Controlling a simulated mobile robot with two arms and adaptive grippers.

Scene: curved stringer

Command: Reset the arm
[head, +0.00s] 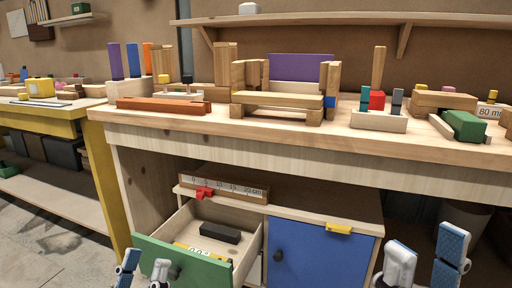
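My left gripper (143,273) is at the bottom edge of the head view, in front of the open drawer's green front (180,264). Its two blue-and-white fingers stand apart with nothing visible between them. My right gripper (424,262) is at the bottom right, to the right of the blue cabinet door (318,258). Its fingers are also spread, and no object shows between them. The lower parts of both grippers and both arms are cut off by the frame.
The drawer holds a black block (220,233). A ruler block (222,187) with a red piece stands above it. The wooden workbench (300,141) carries several wooden and coloured blocks. A yellow bench (55,127) stands left.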

